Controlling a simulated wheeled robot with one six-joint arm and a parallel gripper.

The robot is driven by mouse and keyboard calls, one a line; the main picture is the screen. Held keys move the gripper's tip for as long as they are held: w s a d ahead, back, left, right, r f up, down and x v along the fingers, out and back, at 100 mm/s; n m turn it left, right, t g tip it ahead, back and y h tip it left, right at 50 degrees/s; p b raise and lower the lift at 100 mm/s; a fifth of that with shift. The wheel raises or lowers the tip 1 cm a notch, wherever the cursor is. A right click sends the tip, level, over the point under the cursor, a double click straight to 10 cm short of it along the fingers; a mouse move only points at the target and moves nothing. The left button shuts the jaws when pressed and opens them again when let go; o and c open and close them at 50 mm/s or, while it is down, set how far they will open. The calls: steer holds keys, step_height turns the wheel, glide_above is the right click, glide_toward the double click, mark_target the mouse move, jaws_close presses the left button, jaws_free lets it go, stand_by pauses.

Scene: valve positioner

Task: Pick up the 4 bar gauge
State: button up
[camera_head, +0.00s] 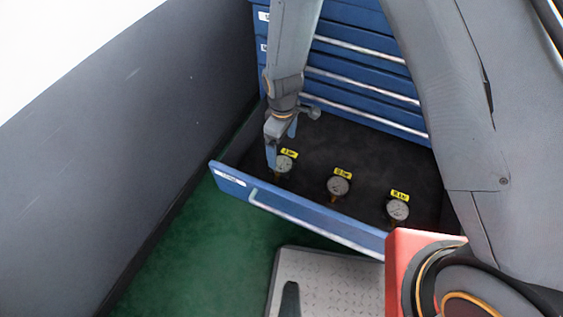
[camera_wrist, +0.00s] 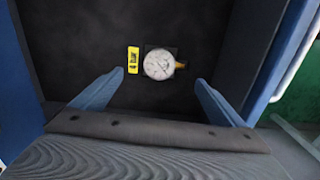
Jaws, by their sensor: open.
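The 4 bar gauge (camera_head: 283,164) is the leftmost of three round gauges in the open blue drawer. It has a white dial and a brass stem, and a yellow label lies next to it. In the wrist view the gauge (camera_wrist: 159,64) lies ahead of the fingertips, roughly centred between them, with its yellow label (camera_wrist: 133,60) to the left. My gripper (camera_head: 281,150) is open and empty, close above the gauge; one finger partly hides the gauge in the head view. Its two blue fingers also show in the wrist view (camera_wrist: 159,78), apart from the gauge.
Two more labelled gauges, a middle one (camera_head: 338,186) and a right one (camera_head: 397,210), stand in the same drawer. The drawer front (camera_head: 300,215) and side walls bound the space. The blue cabinet (camera_head: 360,75) rises behind, and a dark wall (camera_head: 120,130) stands left.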

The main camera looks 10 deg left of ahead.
mark_target(281, 166)
steer(key=shift+s+a+f, duration=0.1)
steer(key=shift+s+f, duration=0.05)
steer(key=shift+f, duration=0.55)
step_height(281, 166, down, 2)
steer(key=shift+f, duration=0.25)
steer(key=f, duration=0.4)
steer(key=shift+s+p, duration=0.35)
steer(key=shift+s, duration=0.05)
steer(key=shift+a+f, duration=0.1)
steer(key=shift+f, duration=0.45)
steer(key=shift+c, duration=0.4)
steer(key=c, duration=1.2)
steer(key=shift+r, duration=0.15)
